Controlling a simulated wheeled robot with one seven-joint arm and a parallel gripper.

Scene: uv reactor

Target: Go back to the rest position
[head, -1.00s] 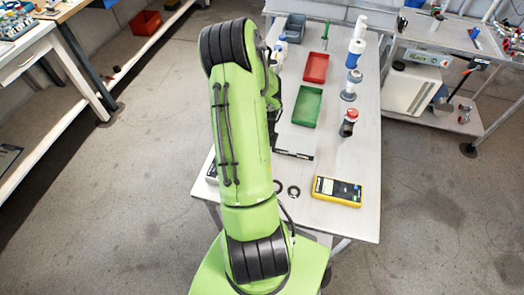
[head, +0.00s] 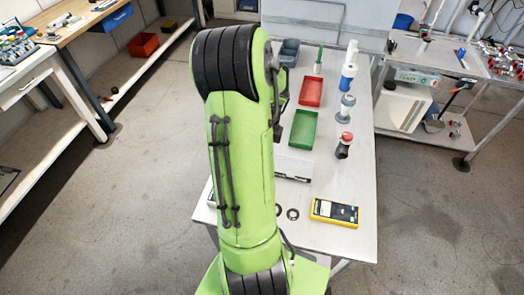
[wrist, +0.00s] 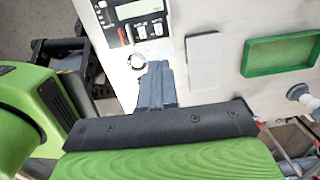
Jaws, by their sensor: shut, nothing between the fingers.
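My gripper (wrist: 157,68) shows in the wrist view with its two dark fingers together and nothing between them. It is over the light table (wrist: 222,15), near a white and black device with a small display (wrist: 140,10). A flat white piece (wrist: 203,60) and the green tray (wrist: 280,38) are to its right there.
In the head view the table holds a red tray (head: 311,91), a green tray (head: 303,128), a yellow multimeter (head: 335,211), a red-topped bottle (head: 344,145) and two black rings. A workbench (head: 40,50) stands left, shelving (head: 440,60) right. The floor (head: 440,220) to the right is clear.

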